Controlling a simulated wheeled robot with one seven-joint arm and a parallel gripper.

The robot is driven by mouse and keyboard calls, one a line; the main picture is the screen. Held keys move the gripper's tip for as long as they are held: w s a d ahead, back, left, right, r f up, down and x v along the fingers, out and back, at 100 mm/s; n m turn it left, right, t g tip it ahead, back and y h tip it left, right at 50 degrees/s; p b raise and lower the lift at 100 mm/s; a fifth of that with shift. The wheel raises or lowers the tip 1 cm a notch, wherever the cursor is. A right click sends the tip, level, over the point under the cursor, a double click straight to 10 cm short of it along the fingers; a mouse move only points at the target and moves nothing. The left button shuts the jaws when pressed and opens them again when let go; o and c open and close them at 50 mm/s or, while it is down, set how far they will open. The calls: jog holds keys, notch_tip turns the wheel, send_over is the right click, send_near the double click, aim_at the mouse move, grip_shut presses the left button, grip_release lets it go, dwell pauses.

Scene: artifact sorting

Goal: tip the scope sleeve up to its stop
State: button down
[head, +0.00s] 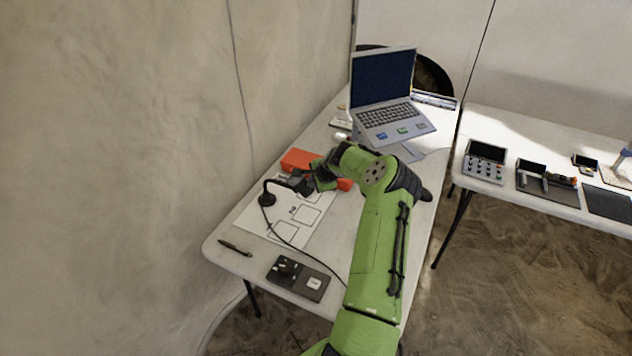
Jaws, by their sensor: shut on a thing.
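The black scope (268,197) stands on a white printed sheet on the table, by the left wall. Its round foot rises into a bent neck that runs right to a dark sleeve end. My gripper (303,184), at the end of my green arm, is at that right end and is shut on the scope sleeve (294,181). The fingers and my wrist hide much of the sleeve, so its exact tilt is hard to tell.
An orange case (298,160) lies right behind my gripper. A laptop (385,95) on a stand is farther back. A dark control box (298,278) and a pen (235,248) lie near the front edge. A cable (300,249) crosses the table. A second table (550,135) stands right.

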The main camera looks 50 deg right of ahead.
jog(key=shift+r, duration=0.1)
dwell(0.3)
jog(key=c, duration=1.1)
grip_release()
jog(key=shift+c, duration=0.2)
jog(key=v, duration=1.5)
jog(key=shift+s+r, duration=0.25)
